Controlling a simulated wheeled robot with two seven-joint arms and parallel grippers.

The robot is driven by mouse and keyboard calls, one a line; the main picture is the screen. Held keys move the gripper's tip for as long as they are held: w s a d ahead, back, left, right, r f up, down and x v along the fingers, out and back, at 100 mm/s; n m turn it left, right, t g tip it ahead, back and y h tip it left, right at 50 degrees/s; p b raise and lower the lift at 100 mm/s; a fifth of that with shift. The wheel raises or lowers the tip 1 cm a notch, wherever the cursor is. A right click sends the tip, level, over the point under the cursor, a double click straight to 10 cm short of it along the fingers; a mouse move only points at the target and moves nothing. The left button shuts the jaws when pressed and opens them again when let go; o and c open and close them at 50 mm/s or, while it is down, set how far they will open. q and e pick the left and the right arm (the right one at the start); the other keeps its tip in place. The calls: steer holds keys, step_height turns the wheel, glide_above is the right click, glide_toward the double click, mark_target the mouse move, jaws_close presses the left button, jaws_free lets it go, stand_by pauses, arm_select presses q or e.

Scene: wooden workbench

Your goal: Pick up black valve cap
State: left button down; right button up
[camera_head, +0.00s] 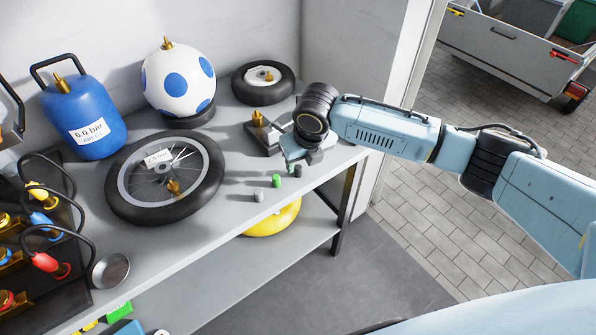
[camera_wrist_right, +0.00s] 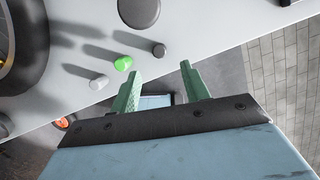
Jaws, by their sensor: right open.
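The black valve cap (camera_head: 298,170) stands on the grey bench top near its front edge, just below my right gripper (camera_head: 297,153) in the head view. In the right wrist view the small dark cap (camera_wrist_right: 159,50) lies beyond the fingertips, roughly in line with the gap between them. My right gripper (camera_wrist_right: 161,70) is open, with green fingers apart and nothing between them. A green cap (camera_head: 277,181) and a grey cap (camera_head: 259,195) stand in a row to the left of the black one. My left gripper is not in view.
A spoked wheel (camera_head: 113,190), a blue tank (camera_head: 85,115), a spotted ball (camera_head: 178,80) and a small wheel (camera_head: 285,88) stand on the bench. A brass valve (camera_head: 259,119) on a dark block is behind my right gripper. A yellow object (camera_head: 272,220) lies below.

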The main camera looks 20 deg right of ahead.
mark_target(299, 168)
steer(key=x, duration=0.2)
steer(key=w+b+x, duration=0.1)
steer(key=x, duration=0.2)
jaws_close()
stand_by(0.3)
